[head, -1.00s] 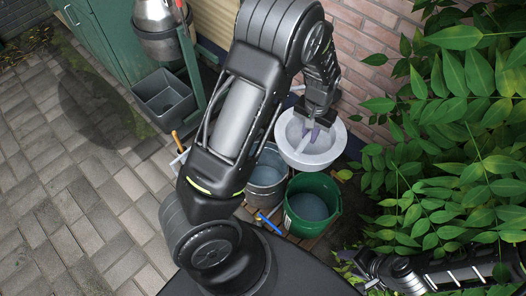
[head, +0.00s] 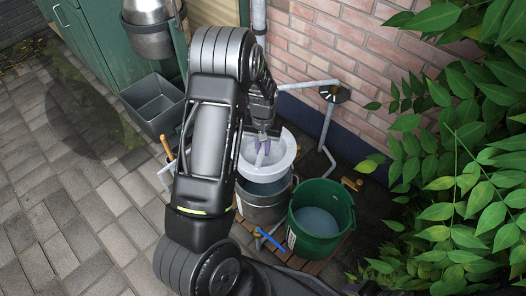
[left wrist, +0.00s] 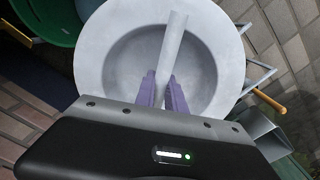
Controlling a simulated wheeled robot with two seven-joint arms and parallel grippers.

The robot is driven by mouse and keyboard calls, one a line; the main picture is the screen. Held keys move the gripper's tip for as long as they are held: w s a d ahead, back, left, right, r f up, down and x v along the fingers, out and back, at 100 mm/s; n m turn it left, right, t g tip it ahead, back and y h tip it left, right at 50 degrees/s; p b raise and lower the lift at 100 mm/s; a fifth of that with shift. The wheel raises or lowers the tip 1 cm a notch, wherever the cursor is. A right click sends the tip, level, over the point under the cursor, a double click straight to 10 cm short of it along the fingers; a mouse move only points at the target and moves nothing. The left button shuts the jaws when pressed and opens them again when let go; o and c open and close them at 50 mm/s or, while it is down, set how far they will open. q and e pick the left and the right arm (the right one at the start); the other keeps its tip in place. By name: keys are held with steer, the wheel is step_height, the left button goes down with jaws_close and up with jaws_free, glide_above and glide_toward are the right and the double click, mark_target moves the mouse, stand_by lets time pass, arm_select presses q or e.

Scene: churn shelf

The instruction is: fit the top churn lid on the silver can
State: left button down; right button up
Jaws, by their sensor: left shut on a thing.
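The lid (head: 283,160) is a pale grey round dish with a broad rim and a bar handle across its hollow. My left gripper (head: 262,150) is shut on the handle; in the left wrist view its purple fingers (left wrist: 164,92) hold the bar over the lid (left wrist: 100,50). A silver can (head: 262,212), like a pail, stands below the lid in the head view. The lid covers most of its mouth from sight; I cannot tell whether they touch. Another silver churn-like vessel (head: 150,38) is at the upper left. My right gripper is not in view.
A green bucket (head: 320,240) stands close right of the can, on a wooden slatted base. A grey bin (head: 152,103) is at the left. A brick wall (head: 350,50) with a pipe (head: 327,128) stands behind; leaves (head: 470,180) fill the right. Paving is open at left.

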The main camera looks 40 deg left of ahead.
mark_target(263, 163)
arm_select(q)
steer(key=shift+f, duration=0.1)
stand_by(0.3)
steer(key=shift+f+b, duration=1.8)
steer(key=shift+f, duration=0.25)
steer(key=shift+f, duration=0.6)
stand_by(0.9)
steer(key=shift+d+f+b, duration=0.1)
steer(key=shift+f+b, duration=0.55)
steer(key=shift+f, duration=0.25)
stand_by(0.3)
steer(key=shift+f+b, duration=0.65)
steer(key=shift+f, duration=0.05)
steer(key=shift+f, duration=0.2)
stand_by(0.4)
